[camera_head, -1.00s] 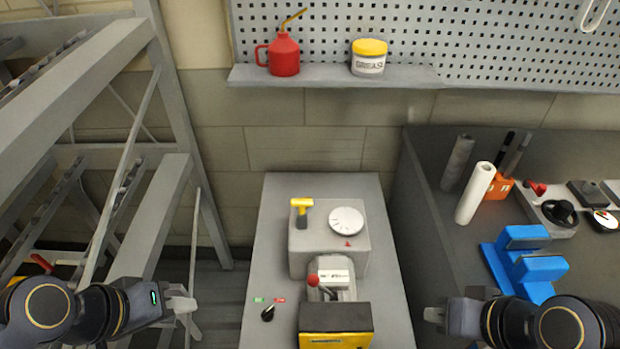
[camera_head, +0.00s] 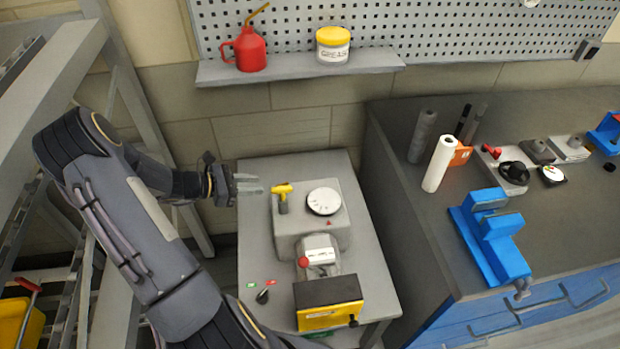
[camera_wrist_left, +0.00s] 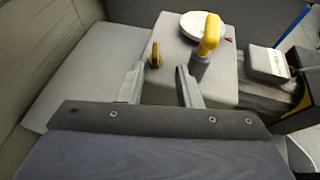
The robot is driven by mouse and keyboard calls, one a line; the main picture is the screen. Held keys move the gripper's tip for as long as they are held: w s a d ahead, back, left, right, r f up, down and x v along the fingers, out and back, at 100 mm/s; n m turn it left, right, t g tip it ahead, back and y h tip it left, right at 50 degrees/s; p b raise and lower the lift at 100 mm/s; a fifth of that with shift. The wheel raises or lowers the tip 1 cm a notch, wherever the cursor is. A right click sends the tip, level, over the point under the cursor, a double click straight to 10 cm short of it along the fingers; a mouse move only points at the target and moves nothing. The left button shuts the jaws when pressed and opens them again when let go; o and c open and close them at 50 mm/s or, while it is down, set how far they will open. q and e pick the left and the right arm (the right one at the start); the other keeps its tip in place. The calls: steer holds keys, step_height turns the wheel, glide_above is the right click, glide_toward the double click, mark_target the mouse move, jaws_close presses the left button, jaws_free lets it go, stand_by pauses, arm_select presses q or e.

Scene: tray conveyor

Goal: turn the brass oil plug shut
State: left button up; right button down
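A small brass plug (camera_wrist_left: 154,56) sticks out of the left side of a grey gearbox-like housing in the left wrist view. In the head view I cannot make it out. My left gripper (camera_head: 262,184) is left of the housing (camera_head: 335,232), level with its top part. Its two fingers (camera_wrist_left: 160,86) are apart and empty in the wrist view, with the plug ahead between their lines and not touching. A yellow-handled fitting (camera_head: 282,191) stands on the housing, just beyond the fingertips in the head view; it also shows in the wrist view (camera_wrist_left: 208,38). My right gripper is out of view.
A white dial (camera_head: 323,201) sits on the housing. A red-knobbed lever (camera_head: 304,262) and yellow-black box (camera_head: 328,302) are nearer. A black switch (camera_head: 263,296) is on the stand. A shelf holds a red oil can (camera_head: 250,48). A blue vise (camera_head: 492,240) is on the right bench.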

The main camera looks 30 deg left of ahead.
mark_target(280, 184)
arm_select(q)
steer(key=shift+n, duration=0.3)
steer(key=x, duration=0.2)
steer(key=p+x, duration=0.1)
steer(key=x, duration=0.5)
steer(key=shift+w+a+f, duration=0.25)
steer(key=shift+f, duration=0.1)
jaws_close()
